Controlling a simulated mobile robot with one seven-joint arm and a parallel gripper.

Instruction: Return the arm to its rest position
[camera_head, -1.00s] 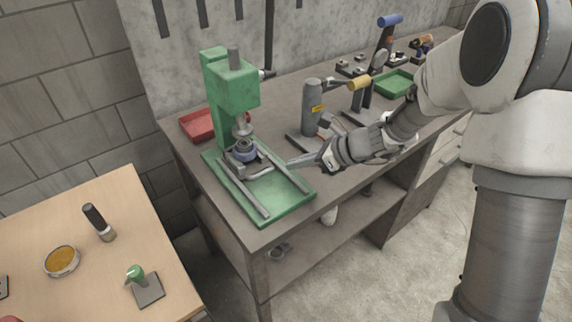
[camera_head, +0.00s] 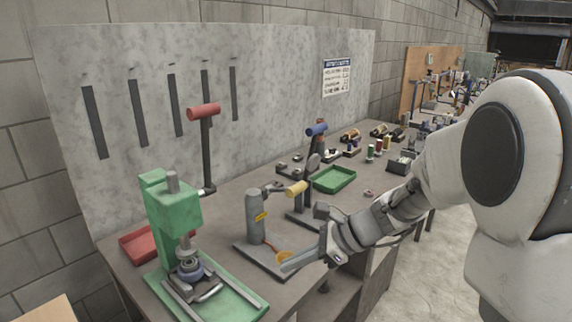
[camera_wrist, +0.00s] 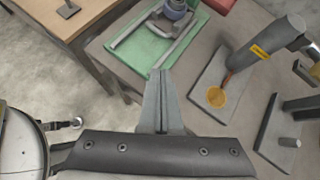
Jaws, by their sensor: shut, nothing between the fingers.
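My arm reaches in from the right in the head view. My gripper (camera_head: 285,265) is shut and empty, just above the front edge of the workbench (camera_head: 225,222), in front of the grey cylinder device. In the wrist view my gripper (camera_wrist: 160,75) shows its fingers pressed together, pointing toward the front edge of the green press tray. Nothing is held between the fingertips.
A green press (camera_head: 175,210) stands at left on its green tray. A grey cylinder device (camera_head: 256,217) with a yellow disc stands close behind my gripper. A red-headed tool (camera_head: 204,113), a yellow-headed tool (camera_head: 297,187) and a green tray (camera_head: 334,179) are farther back. Floor (camera_head: 425,262) is clear at right.

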